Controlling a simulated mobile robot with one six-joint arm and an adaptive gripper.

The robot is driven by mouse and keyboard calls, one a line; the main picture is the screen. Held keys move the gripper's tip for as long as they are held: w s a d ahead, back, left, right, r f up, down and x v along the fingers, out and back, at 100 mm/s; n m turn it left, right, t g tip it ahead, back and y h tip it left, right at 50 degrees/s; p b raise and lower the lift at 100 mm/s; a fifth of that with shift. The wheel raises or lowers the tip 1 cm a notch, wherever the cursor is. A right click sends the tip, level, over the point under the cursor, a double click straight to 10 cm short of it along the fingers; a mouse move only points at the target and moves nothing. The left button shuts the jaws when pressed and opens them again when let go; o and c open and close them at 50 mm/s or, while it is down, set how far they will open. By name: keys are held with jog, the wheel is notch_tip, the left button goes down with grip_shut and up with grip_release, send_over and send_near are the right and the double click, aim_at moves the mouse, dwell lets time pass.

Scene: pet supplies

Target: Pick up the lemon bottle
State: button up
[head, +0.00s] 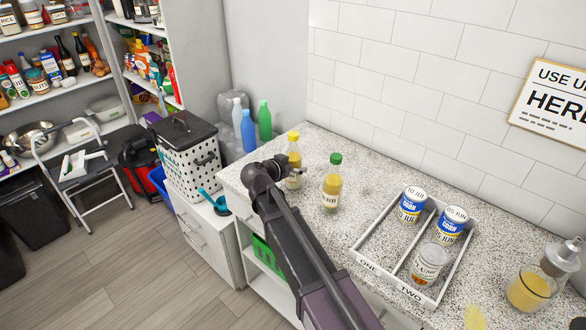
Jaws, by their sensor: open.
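Two bottles of yellowish liquid stand upright on the speckled counter (310,222). One is a yellow-capped bottle (294,148), the other a green-capped bottle (332,186) with a white label nearer to me. The labels are too small to read surely, so I cannot tell which is the lemon bottle; the yellow cap suggests the first. My gripper (291,170) is open at the yellow-capped bottle, overlapping its lower left side. My arm and gripper hide part of that bottle, and I cannot tell whether the fingers touch or surround it.
A two-part tray (366,244) with several cans stands right of the bottles. A glass jar (528,292) is at the far right. Blue (248,132) and green (264,120) bottles stand beyond the counter's left end. The tiled wall (400,95) bounds the back.

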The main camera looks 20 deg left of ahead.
aim_at(290, 138)
dwell(0.4)
jog(key=c, duration=1.1)
jog(key=shift+r, duration=0.2)
notch_tip(290, 138, up, 10)
jog(key=p, duration=1)
jog(key=shift+f, duration=0.2)
